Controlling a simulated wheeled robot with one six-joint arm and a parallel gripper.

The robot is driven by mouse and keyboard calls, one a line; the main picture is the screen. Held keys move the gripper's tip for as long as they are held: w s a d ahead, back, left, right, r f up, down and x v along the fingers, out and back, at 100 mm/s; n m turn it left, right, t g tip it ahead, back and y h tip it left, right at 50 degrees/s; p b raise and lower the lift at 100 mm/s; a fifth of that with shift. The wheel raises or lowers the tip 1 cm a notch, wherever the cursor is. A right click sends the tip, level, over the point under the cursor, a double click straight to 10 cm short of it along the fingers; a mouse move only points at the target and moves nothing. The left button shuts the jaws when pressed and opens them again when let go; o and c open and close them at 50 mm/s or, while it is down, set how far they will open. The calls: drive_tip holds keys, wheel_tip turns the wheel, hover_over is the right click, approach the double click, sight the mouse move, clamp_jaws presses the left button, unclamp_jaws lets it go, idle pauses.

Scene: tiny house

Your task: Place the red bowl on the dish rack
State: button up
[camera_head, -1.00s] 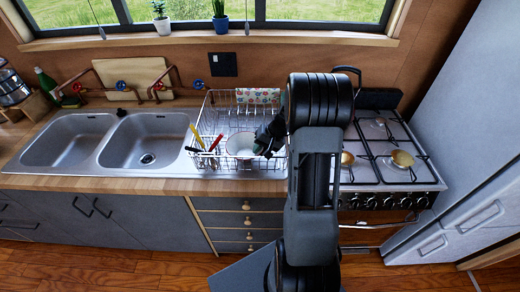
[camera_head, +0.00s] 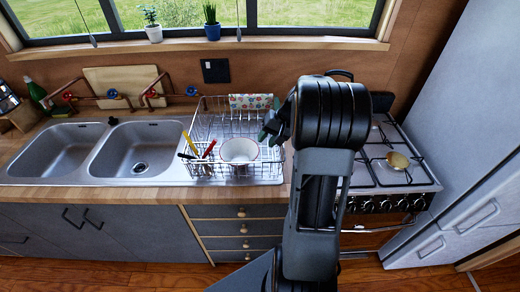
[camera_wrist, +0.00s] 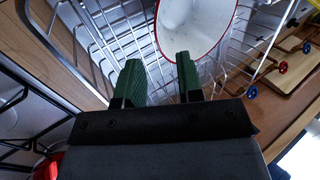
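The bowl (camera_head: 239,151) is white inside with a thin red rim. It rests in the wire dish rack (camera_head: 207,112), near the front and right of the cutlery. The bowl also shows in the wrist view (camera_wrist: 195,22), just beyond the fingertips and apart from them. My gripper (camera_wrist: 158,62) has two green fingers spread apart with nothing between them. In the head view my gripper (camera_head: 268,130) is above the rack's right side, up and right of the bowl, partly hidden by my arm.
The double sink (camera_head: 135,148) is left of the rack. Cutlery with yellow and red handles (camera_head: 209,149) stands in the rack beside the bowl. A patterned cloth (camera_head: 250,101) hangs at the rack's back. The stove (camera_head: 390,170) and fridge (camera_head: 465,130) are to the right.

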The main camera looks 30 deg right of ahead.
drive_tip(key=s+a+r+n+h, duration=0.2)
drive_tip(key=s+a+r+n, duration=0.1)
drive_tip(key=s+a, duration=0.4)
drive_tip(key=s+a+r+n+t+h, duration=0.1)
drive_tip(key=s+a+r+n+h, duration=0.2)
drive_tip(key=s+a, duration=0.5)
drive_tip(key=shift+a+r, duration=0.65)
drive_tip(key=shift+a, duration=0.3)
drive_tip(key=shift+s, duration=0.1)
